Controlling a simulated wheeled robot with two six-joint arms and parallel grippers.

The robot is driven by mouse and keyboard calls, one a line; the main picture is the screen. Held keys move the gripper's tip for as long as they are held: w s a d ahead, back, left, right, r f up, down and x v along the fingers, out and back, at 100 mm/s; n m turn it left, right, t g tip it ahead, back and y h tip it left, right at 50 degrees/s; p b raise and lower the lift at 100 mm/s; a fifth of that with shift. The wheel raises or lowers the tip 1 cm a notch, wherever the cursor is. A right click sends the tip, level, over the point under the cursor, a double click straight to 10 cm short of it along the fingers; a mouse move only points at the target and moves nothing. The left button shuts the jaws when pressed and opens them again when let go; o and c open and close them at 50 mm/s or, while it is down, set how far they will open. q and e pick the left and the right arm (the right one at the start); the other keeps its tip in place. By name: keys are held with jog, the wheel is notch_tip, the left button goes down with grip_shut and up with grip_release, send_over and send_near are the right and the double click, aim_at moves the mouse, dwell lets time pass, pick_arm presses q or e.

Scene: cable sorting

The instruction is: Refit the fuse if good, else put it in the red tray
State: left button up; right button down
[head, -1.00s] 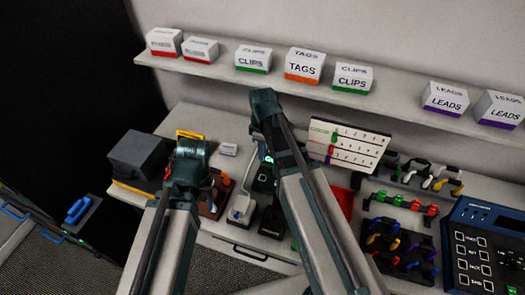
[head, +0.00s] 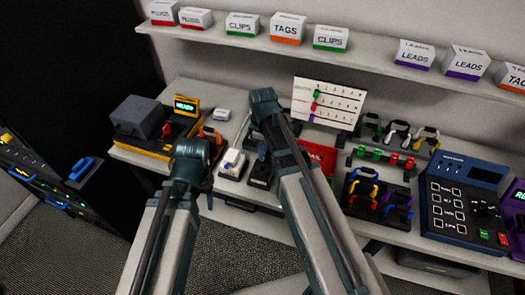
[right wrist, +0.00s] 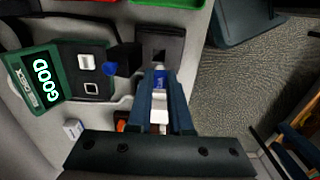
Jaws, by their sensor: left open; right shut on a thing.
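My right gripper (right wrist: 160,100) is shut on a small white fuse with a blue band (right wrist: 159,82), seen in the right wrist view. The fuse is in front of a dark block with a recess (right wrist: 162,45); I cannot tell if they touch. Left of it is a green tester (right wrist: 40,82) whose screen reads GOOD, joined to a dark panel with a blue knob. In the head view the red tray (head: 322,156), marked FAIL, is partly behind my right arm, which hides the right fingers. My left gripper (head: 190,152) is open, its fingertips hard to make out.
On the bench stand a grey box (head: 137,117) on a yellow-edged base, a white device (head: 232,164), racks of coloured clips (head: 385,158) and a blue console (head: 462,205). A shelf (head: 300,45) with labelled boxes runs behind.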

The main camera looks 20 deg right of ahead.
jog(key=shift+w+f, duration=0.15)
jog(key=shift+w, duration=0.05)
jog(key=shift+s+f+b, duration=0.1)
jog(key=shift+f+b, duration=0.45)
jog(key=shift+b, duration=0.15)
notch_tip(320, 180, down, 4)
jog(key=b, duration=0.4)
jog(key=shift+f, duration=0.1)
jog(key=shift+f+b, duration=0.9)
jog(key=shift+b, duration=0.05)
dwell(1.5)
jog(key=shift+c, duration=2.1)
grip_release()
jog(key=shift+r, duration=0.1)
jog(key=shift+c, duration=0.3)
jog(key=shift+r, duration=0.1)
